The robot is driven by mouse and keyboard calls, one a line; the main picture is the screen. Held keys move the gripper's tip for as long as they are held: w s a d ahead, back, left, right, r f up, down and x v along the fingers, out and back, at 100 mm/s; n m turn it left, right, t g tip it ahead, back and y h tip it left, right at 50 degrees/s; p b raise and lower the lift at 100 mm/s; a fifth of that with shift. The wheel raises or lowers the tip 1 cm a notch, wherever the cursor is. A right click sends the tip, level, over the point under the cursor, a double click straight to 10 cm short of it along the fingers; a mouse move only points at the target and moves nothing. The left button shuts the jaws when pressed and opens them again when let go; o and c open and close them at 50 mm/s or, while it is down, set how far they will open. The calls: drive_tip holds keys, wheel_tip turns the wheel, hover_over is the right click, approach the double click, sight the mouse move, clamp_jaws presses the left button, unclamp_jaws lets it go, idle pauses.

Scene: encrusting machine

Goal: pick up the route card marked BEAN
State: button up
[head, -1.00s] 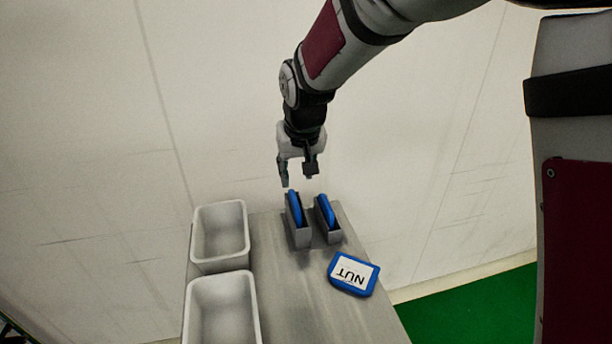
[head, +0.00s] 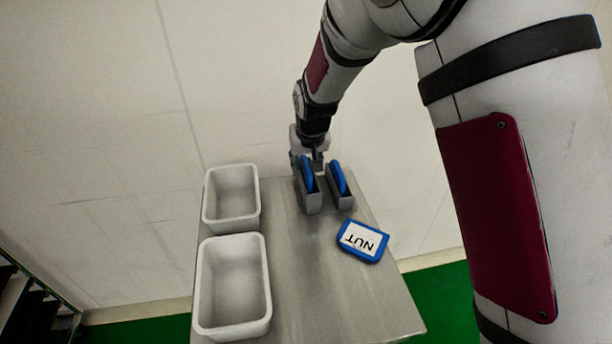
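Two blue cards stand upright in grey slotted holders at the far end of the steel table: a left card (head: 307,174) and a right card (head: 337,177). Their faces are turned away, so I cannot read a BEAN mark on either. A blue-edged card marked NUT (head: 363,240) lies flat on the table in front of the holders. My gripper (head: 311,163) is low behind the upright cards, close to the left one. Its fingertips are partly hidden by the cards, and I cannot tell whether it touches one.
Two empty white bins, a far bin (head: 205,213) and a near bin (head: 201,300), stand along the table's left side. The steel table (head: 325,305) is clear at the front. A pale wall stands behind. Dark steps (head: 35,310) show at lower left.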

drive_tip(key=shift+f, duration=0.1)
drive_tip(key=shift+c, duration=0.2)
clamp_jaws()
